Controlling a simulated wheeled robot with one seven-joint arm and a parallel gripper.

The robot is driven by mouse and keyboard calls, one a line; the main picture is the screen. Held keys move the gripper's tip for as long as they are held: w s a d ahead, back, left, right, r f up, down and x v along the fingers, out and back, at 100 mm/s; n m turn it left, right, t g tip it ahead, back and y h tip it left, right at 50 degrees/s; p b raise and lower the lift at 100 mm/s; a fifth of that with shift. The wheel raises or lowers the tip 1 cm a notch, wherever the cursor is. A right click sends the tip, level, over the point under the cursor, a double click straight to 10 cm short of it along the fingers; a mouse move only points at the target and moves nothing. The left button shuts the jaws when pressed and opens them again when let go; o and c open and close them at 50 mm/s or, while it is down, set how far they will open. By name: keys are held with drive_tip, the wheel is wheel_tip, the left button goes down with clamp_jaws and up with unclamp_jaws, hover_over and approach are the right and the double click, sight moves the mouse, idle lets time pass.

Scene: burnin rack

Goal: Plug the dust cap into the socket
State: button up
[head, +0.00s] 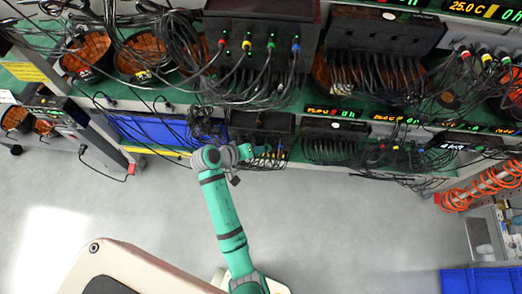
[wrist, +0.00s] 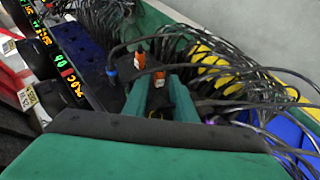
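My gripper (wrist: 160,88) reaches up from the bottom of the wrist view with two green fingers. A small dark piece with an orange top (wrist: 158,80) shows between the fingers; I cannot tell whether they grip it or it stands behind them. A second orange-topped piece (wrist: 139,60) is just beyond, up and left. In the head view my gripper (head: 262,149) is at the lower shelf, in front of a dark unit with several coloured plugs (head: 266,162). I cannot make out the dust cap or the socket for certain.
Black cables (head: 352,162) hang thickly along the lower shelf, and many run close to the fingers in the wrist view (wrist: 215,60). A blue bin (head: 150,130) is on the shelf at left. Orange coiled hose (head: 480,187) hangs at right. The grey floor in front is clear.

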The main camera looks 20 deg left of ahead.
drive_tip(key=shift+r, duration=0.1)
drive_tip(key=v, duration=1)
drive_tip(key=shift+s+a, duration=0.2)
drive_tip(key=shift+s, duration=0.1)
drive_tip(key=shift+r, duration=0.15)
drive_tip(key=s+d+f+t+y, duration=0.1)
drive_tip(key=s+d+f+y, duration=0.5)
drive_tip(key=s+d+f, duration=0.4)
drive_tip(key=s+d+r+m+t, duration=0.5)
drive_tip(key=s+d+r, duration=0.6)
drive_tip(key=r, duration=0.5)
drive_tip(key=shift+s+d+m+t+h, duration=0.3)
drive_tip(key=shift+s+d+t, duration=0.15)
drive_tip(key=shift+s, duration=0.4)
